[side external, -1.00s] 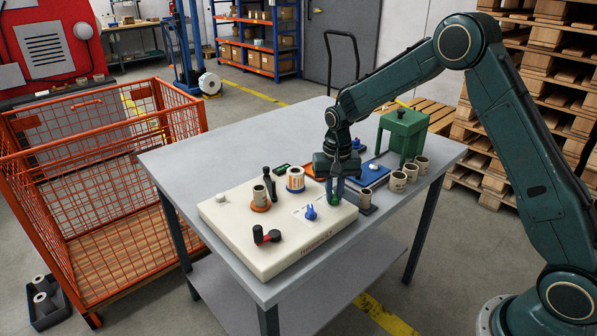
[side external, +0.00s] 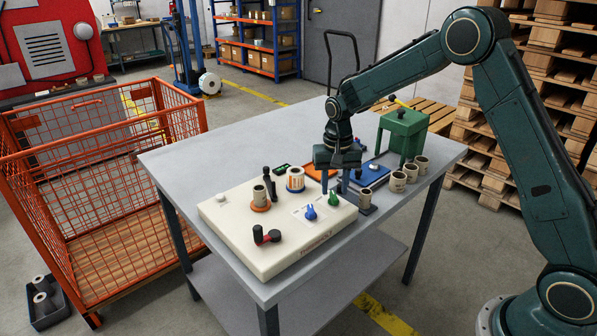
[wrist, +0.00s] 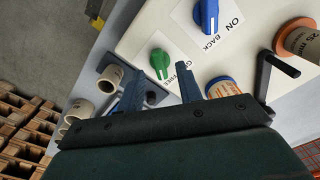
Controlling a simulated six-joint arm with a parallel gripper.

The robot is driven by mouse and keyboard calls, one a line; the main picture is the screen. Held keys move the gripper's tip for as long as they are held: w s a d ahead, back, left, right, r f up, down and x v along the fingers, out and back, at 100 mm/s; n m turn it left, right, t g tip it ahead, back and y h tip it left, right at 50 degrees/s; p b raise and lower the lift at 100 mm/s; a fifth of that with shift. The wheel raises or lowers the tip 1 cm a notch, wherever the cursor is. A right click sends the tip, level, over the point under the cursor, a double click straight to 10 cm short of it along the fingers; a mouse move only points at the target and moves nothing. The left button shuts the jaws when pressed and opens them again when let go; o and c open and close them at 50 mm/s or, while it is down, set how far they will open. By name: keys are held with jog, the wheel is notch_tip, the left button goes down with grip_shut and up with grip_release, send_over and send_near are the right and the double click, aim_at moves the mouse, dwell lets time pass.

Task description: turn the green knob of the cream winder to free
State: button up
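The cream winder (side external: 292,236) lies flat on the grey table. Its green knob (side external: 333,198) is near the right end of its top. In the wrist view the green knob (wrist: 160,62) has its ridge pointing down the picture, toward my fingers. Printed words lie beside it, one reading like FREE, partly covered by a finger. My gripper (side external: 337,184) is just above the green knob, apart from it. In the wrist view my gripper (wrist: 160,94) is open with nothing between its fingers. The blue knob (wrist: 207,15) is beside the green one, with ON and BACK labels.
Cardboard cores (side external: 398,181) and a green stand (side external: 402,132) are to the right. The far left tabletop is bare.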

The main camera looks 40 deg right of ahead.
aim_at(334, 194)
notch_tip(334, 194, up, 12)
jog(key=shift+f, duration=0.15)
dwell(0.3)
jog(key=s+a+r+n+t, duration=0.2)
jog(key=s+r, duration=0.3)
jog(key=s, duration=0.3)
jog(key=s+a+r+n+t, duration=0.1)
jog(key=s+r+n, duration=0.1)
jog(key=s+r, duration=0.45)
jog(key=s+a+f+n+t, duration=0.1)
jog(key=s+f, duration=0.1)
jog(key=s, duration=0.6)
jog(key=s+a+f+n+t, duration=0.1)
jog(key=s+f+n, duration=0.1)
jog(key=s, duration=0.7)
jog(key=shift+t, duration=0.3)
